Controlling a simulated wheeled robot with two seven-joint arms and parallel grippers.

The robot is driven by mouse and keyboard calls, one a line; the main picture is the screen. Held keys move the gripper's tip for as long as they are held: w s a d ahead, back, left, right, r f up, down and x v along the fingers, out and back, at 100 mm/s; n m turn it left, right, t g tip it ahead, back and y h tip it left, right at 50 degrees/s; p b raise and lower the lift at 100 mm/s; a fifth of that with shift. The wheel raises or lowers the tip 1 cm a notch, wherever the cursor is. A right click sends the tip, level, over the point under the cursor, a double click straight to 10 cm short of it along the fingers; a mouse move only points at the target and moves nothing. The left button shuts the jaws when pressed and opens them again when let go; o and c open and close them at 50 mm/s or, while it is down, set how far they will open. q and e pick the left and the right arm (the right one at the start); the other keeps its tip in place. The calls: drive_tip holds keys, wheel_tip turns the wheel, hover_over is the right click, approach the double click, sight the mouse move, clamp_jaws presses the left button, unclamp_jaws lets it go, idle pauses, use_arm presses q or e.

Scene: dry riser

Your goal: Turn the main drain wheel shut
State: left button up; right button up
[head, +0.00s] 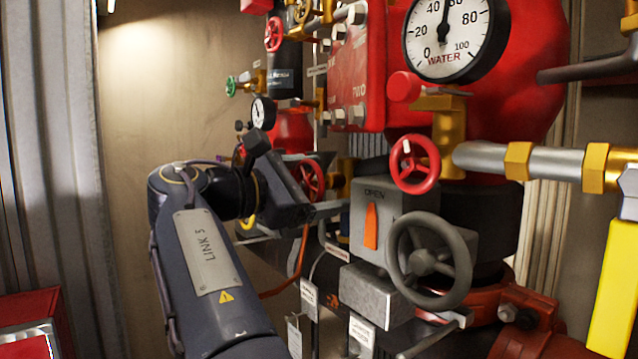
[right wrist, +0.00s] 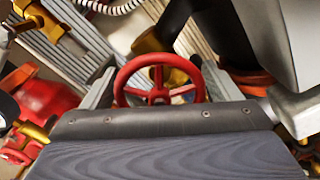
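A red spoked wheel (head: 311,181) shows just past my right gripper (head: 318,203) in the head view, partly hidden by it; I take it for the main drain wheel, though no label on it is readable. In the right wrist view the red wheel (right wrist: 160,82) lies straight ahead, between the two grey fingers of the open gripper (right wrist: 157,88). The wheel's lower edge is hidden behind the gripper body. I cannot tell whether the fingers touch the rim. My left gripper is not in view.
A large grey handwheel (head: 432,259) stands right of the gripper, by a box marked OPEN (head: 375,205). A smaller red wheel (head: 415,165) sits under the water gauge (head: 455,35). Hanging tags (head: 309,298) are below. The wall on the left (head: 165,95) is clear.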

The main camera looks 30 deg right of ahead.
drive_tip(key=c, duration=0.7)
drive_tip(key=shift+c, duration=0.2)
